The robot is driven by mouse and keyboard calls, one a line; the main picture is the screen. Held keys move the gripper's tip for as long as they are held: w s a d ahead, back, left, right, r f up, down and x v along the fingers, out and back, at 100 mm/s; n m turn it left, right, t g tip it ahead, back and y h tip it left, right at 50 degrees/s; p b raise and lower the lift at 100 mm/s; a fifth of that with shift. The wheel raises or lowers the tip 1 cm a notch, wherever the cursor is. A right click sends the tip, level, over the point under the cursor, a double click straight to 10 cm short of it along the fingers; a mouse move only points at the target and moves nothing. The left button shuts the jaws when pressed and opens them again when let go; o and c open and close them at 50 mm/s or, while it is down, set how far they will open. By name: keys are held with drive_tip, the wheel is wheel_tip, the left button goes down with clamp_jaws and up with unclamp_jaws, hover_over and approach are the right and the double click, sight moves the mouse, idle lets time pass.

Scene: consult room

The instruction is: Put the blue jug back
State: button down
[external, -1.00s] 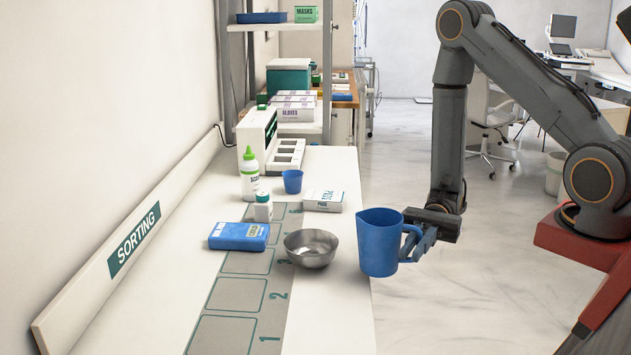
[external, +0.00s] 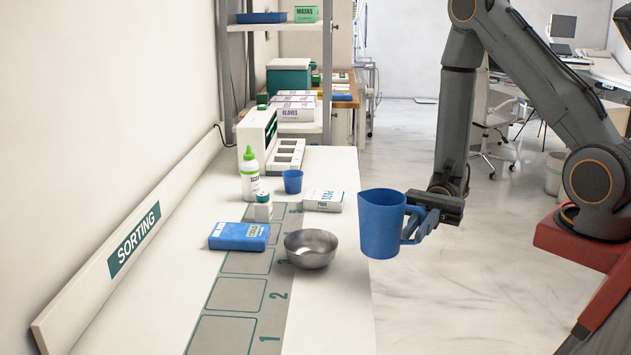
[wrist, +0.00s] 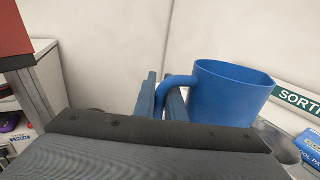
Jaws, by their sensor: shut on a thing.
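The blue jug (external: 381,226) is upright at the right edge of the white counter in the external view, held up in the air. My gripper (external: 417,222) is shut on its handle, at the jug's right side. In the wrist view the jug (wrist: 226,95) stands right of my gripper (wrist: 164,98), and its handle passes between the fingers. The counter (external: 330,310) carries a grey strip (external: 235,292) with numbered outlined places; marks 1, 2 and 3 can be read, and the farther ones are partly covered.
Near the jug stands a metal bowl (external: 311,249). The counter's near end is clear.

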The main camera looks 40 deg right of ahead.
wheel_tip(320, 180, up, 9)
drive_tip(key=w+a+f+n+g+b, duration=0.1)
drive_tip(key=w+a+f+b, duration=0.1)
drive_tip(key=w+a+b, duration=0.4)
drive_tip(key=w+a+f+g+b, duration=0.1)
drive_tip(key=w+a+f, duration=0.1)
drive_tip(key=w+a, duration=0.75)
drive_tip(key=w+a+r+n+g+h+b, duration=0.1)
drive_tip(key=w+a+r+b, duration=0.15)
drive_tip(key=a, duration=0.75)
drive_tip(key=w+a+r+n+g+h+b, duration=0.1)
drive_tip(key=w+a+r+b, duration=0.2)
drive_tip(key=a, duration=0.7)
wheel_tip(320, 180, down, 16)
drive_tip(key=shift+w+f, duration=0.1)
drive_tip(key=shift+f, duration=0.15)
drive_tip(key=c, duration=1.8)
unclamp_jaws()
